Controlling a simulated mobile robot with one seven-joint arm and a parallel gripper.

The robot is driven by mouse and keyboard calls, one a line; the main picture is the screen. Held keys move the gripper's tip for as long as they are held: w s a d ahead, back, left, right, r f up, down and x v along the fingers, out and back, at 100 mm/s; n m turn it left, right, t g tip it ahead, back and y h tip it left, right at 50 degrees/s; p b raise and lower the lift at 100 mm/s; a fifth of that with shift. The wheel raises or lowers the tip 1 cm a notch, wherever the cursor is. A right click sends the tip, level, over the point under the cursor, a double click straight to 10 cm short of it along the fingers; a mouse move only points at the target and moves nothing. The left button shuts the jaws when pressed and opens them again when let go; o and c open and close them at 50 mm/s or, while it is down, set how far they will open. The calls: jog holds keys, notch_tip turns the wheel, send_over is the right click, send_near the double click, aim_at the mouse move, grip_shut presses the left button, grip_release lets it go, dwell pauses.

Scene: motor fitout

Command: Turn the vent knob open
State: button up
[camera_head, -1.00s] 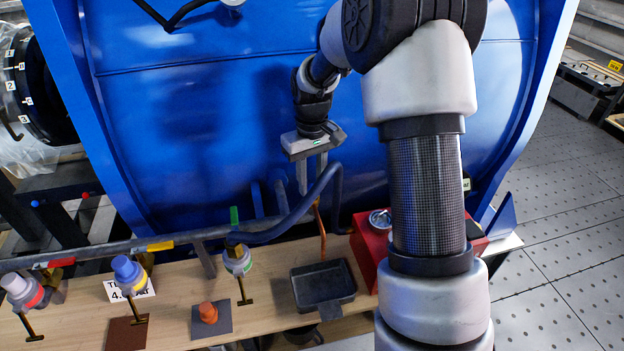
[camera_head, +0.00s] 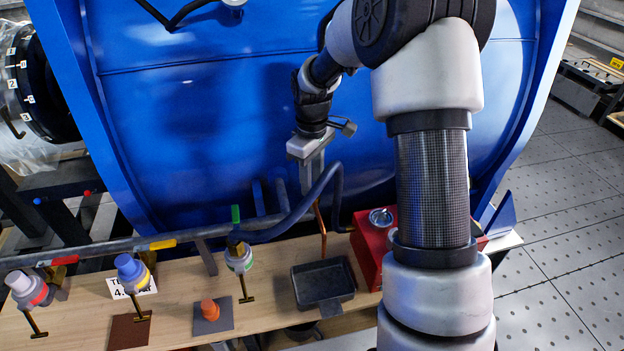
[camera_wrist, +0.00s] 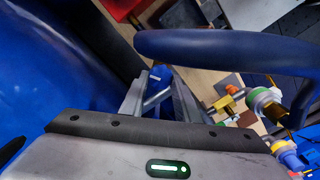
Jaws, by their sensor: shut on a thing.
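My gripper (camera_head: 312,178) points down in front of the blue tank, beside the bend of a dark blue hose. In the wrist view, the jaws (camera_wrist: 157,92) are shut on a small part with a blue top (camera_wrist: 160,74) and a grey bar; I take it to be the vent knob. The fingers flank it. In the head view the knob is hidden by the fingers and hose. A copper pipe (camera_head: 320,232) runs down below the gripper. Whether the knob stands open cannot be told.
The dark blue hose (camera_head: 318,196) curves close by my gripper. The blue tank (camera_head: 240,120) is behind it. A wooden bench (camera_head: 180,318) carries a black tray (camera_head: 330,272), a red box (camera_head: 372,240) and an orange cap (camera_head: 210,309). Several valves with coloured bands hang from a pipe.

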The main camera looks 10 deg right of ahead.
jog(key=shift+w+r, duration=0.1)
jog(key=o, duration=1)
jog(key=shift+o, duration=0.2)
notch_tip(320, 180, up, 17)
jog(key=shift+r, duration=0.15)
jog(key=shift+r+p, duration=0.1)
jog(key=shift+p, duration=0.2)
